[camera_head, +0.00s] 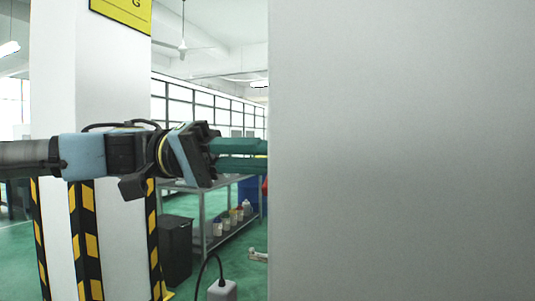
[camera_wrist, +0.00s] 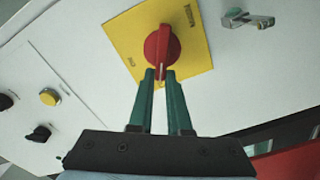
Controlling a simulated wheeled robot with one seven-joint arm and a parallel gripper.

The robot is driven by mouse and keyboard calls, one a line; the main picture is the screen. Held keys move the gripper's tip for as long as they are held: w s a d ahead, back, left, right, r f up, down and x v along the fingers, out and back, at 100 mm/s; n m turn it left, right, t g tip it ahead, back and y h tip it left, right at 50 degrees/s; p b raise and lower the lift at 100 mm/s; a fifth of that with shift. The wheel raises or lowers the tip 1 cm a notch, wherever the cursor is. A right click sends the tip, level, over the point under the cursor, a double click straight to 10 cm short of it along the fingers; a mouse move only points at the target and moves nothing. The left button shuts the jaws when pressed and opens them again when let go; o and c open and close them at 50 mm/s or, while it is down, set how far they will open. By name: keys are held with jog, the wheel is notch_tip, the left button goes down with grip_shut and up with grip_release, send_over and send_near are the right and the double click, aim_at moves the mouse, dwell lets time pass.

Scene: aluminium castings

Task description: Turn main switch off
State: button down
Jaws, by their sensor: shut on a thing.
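The main switch is a red rotary knob (camera_wrist: 161,46) on a yellow plate (camera_wrist: 192,62), on a light panel face. It shows in the wrist view, upper middle. My gripper (camera_wrist: 160,74) has green fingers closed on the lower part of the red knob's handle. In the head view my gripper (camera_head: 266,155) points right, its fingertips passing behind the edge of a large grey cabinet side (camera_head: 400,150). The switch is hidden there by the cabinet.
The panel also has a yellow button (camera_wrist: 49,97), black knobs (camera_wrist: 38,134) and a metal latch handle (camera_wrist: 247,19). In the head view, a white pillar (camera_head: 110,90) with striped guards stands behind my arm. A shelf (camera_head: 215,215) with bottles and a dark bin (camera_head: 175,250) stand beyond.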

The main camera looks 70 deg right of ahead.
jog(key=c, duration=0.9)
grip_release()
jog(key=shift+o, duration=0.2)
jog(key=w+b, duration=0.3)
jog(key=w, duration=0.7)
jog(key=shift+w, duration=0.4)
jog(key=shift+f, duration=0.1)
